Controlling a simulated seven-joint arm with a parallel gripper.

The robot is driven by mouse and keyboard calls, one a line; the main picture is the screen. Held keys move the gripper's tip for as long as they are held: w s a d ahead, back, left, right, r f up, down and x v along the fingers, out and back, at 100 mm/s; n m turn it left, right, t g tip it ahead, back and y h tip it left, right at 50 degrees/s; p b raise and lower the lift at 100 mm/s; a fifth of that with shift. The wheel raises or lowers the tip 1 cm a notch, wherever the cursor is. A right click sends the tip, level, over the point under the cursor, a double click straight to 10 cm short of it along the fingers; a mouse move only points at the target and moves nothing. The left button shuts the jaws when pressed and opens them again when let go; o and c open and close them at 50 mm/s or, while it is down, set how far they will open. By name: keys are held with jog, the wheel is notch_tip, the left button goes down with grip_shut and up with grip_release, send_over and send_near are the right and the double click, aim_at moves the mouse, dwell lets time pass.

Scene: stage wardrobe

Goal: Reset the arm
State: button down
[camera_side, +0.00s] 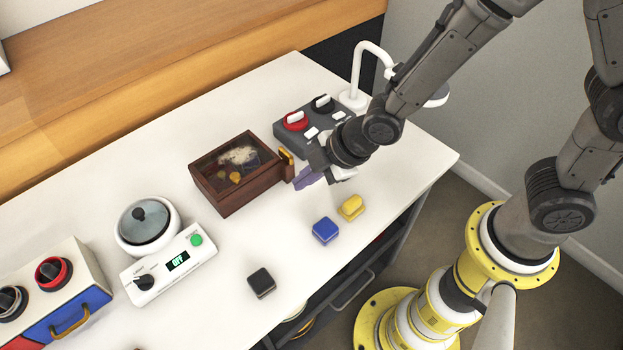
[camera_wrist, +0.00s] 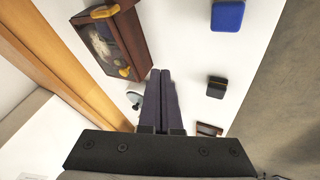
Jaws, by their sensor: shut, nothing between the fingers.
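My gripper (camera_side: 303,180) is over the white table in the side view, close to the right end of a dark wooden box (camera_side: 226,197). Its purple fingers also show in the wrist view (camera_wrist: 160,75), pressed together with nothing between them. The box has a see-through top with pale and orange things inside, and a brass-coloured handle on the end beside my gripper. The same box is at upper left in the wrist view (camera_wrist: 138,42). I cannot tell whether the fingertips touch it.
A blue block (camera_side: 325,231), a yellow block (camera_side: 351,207) and a black block (camera_side: 261,283) lie along the table's front. A grey panel with knobs (camera_side: 293,137) and a white lamp (camera_side: 355,97) stand behind my gripper. A lidded pot (camera_side: 146,226), a scale-like unit (camera_side: 169,264) and a drawer cabinet (camera_side: 84,306) are left.

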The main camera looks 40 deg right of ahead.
jog(key=d+r+m+t+h, duration=0.1)
jog(key=d+r+m+t, duration=0.15)
jog(key=d+r, duration=0.6)
jog(key=d+r+m+t, duration=0.2)
jog(key=d+r+m, duration=0.3)
jog(key=r, duration=0.6)
jog(key=s+d+m+g+h, duration=0.1)
jog(key=s+d+m+g, duration=0.1)
jog(key=s, duration=0.7)
jog(key=s+d+f+m+g+h, duration=0.1)
jog(key=s+d+m+g, duration=0.1)
jog(key=s+d+m, duration=0.3)
jog(key=s, duration=0.4)
jog(key=shift+d+m, duration=0.2)
jog(key=shift+m, duration=0.15)
jog(key=shift+g, duration=0.25)
